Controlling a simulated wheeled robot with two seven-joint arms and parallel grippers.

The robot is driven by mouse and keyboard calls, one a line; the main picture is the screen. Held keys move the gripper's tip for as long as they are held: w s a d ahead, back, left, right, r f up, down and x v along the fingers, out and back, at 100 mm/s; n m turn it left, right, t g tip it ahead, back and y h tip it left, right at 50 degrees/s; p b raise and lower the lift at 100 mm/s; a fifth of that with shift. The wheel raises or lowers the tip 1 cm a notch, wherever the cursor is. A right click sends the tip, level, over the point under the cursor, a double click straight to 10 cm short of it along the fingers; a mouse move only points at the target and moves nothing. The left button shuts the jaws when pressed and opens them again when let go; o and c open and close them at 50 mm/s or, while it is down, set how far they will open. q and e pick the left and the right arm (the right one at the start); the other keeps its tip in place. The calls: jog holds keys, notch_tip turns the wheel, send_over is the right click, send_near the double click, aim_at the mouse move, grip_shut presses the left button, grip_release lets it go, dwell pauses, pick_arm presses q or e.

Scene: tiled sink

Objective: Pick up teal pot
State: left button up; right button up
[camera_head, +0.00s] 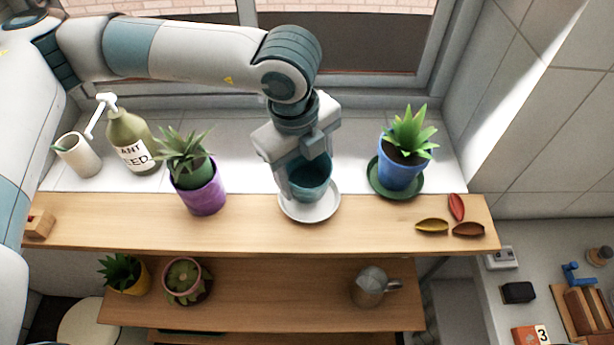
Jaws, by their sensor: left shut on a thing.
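The teal pot (313,181) is at the middle of the upper wooden shelf, over a white saucer (311,213). I cannot tell whether it touches the saucer. My left gripper (298,180) comes down from above and is shut on the pot at its left side. The gripper body hides part of the pot's rim and back. The pot looks upright and has no plant in it. My right gripper is not in view.
A purple pot (202,194) with a plant stands left of the teal pot, and a blue pot (399,174) on a green saucer stands right. A soap-like bottle (130,142) and a white cup (77,158) are further left.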

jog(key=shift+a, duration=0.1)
